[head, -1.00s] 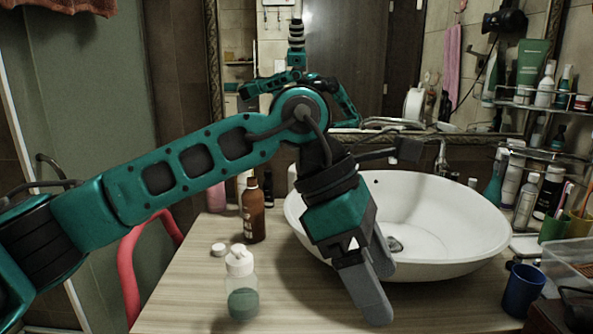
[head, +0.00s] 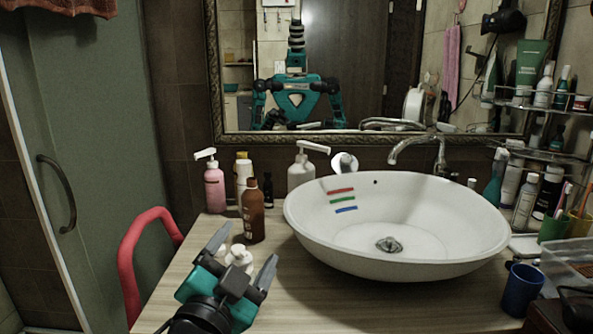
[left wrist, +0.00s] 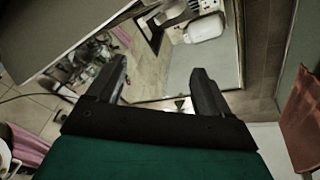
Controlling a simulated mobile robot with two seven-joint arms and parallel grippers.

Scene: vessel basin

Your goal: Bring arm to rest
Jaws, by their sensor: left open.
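My left gripper (head: 243,262) is low at the front left of the wooden counter in the head view, with its two grey fingers spread apart and empty. In that view it stands in front of a white-capped bottle (head: 238,255), of which only the top shows. I cannot tell that they touch. In the left wrist view the open fingers (left wrist: 155,85) point toward the mirror, with nothing between them. My right gripper is not directly in view.
The white basin (head: 440,265) stands on the counter (head: 300,305), right of my left gripper. Several bottles, including a brown one (head: 253,213) and a pink one (head: 214,188), stand behind it. A blue cup (head: 522,290) is at the right. A red chair (head: 130,260) is at the left.

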